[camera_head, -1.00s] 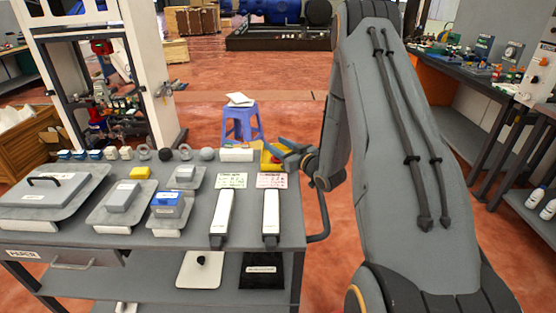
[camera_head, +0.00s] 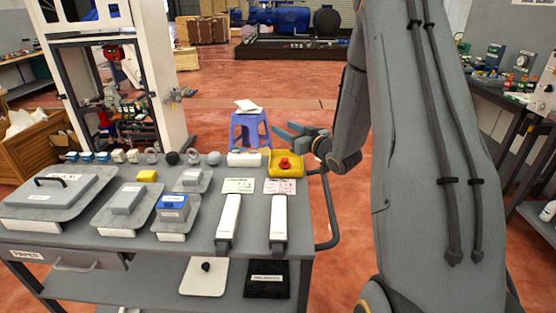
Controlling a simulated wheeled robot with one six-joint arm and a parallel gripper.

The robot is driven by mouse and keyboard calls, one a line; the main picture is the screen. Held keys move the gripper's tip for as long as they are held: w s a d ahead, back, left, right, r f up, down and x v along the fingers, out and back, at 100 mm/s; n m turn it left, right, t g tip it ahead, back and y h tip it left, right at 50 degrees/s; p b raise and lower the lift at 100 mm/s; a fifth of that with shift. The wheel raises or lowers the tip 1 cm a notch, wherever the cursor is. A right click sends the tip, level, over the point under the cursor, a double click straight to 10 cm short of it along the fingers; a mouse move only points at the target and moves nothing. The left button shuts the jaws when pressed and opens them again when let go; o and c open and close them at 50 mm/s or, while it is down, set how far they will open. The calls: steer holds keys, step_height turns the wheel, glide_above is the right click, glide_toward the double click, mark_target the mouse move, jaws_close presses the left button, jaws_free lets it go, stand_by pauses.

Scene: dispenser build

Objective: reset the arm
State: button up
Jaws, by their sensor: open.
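My gripper (camera_head: 287,136) is open and looks empty. It hangs just beyond the back right corner of the grey cart (camera_head: 110,255), close to a yellow tray (camera_head: 299,168) with a red object (camera_head: 284,163) in it. My arm (camera_head: 430,160) rises from the lower right and fills much of the right side of the view. Its middle links hide part of the floor and background.
The cart top holds covered trays (camera_head: 125,205), a blue box (camera_head: 173,203), two white bars (camera_head: 278,218) and a row of small parts. A blue stool (camera_head: 250,130) stands behind it. A side bench (camera_head: 480,100) stands at right. Red floor lies open behind.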

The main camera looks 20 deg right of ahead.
steer(key=s+a+f+m+g+h, duration=0.1)
steer(key=s+a+g, duration=0.4)
steer(key=s, duration=0.6)
steer(key=s+a+f+m+g+h, duration=0.1)
steer(key=s+a+g, duration=0.4)
steer(key=s, duration=0.7)
steer(key=s+a+f+m+g+h, duration=0.1)
steer(key=s+a+g, duration=0.4)
steer(key=s, duration=0.7)
steer(key=shift+s+f+g+h, duration=0.15)
steer(key=shift+f+g+h, duration=0.15)
steer(key=shift+f+h, duration=0.55)
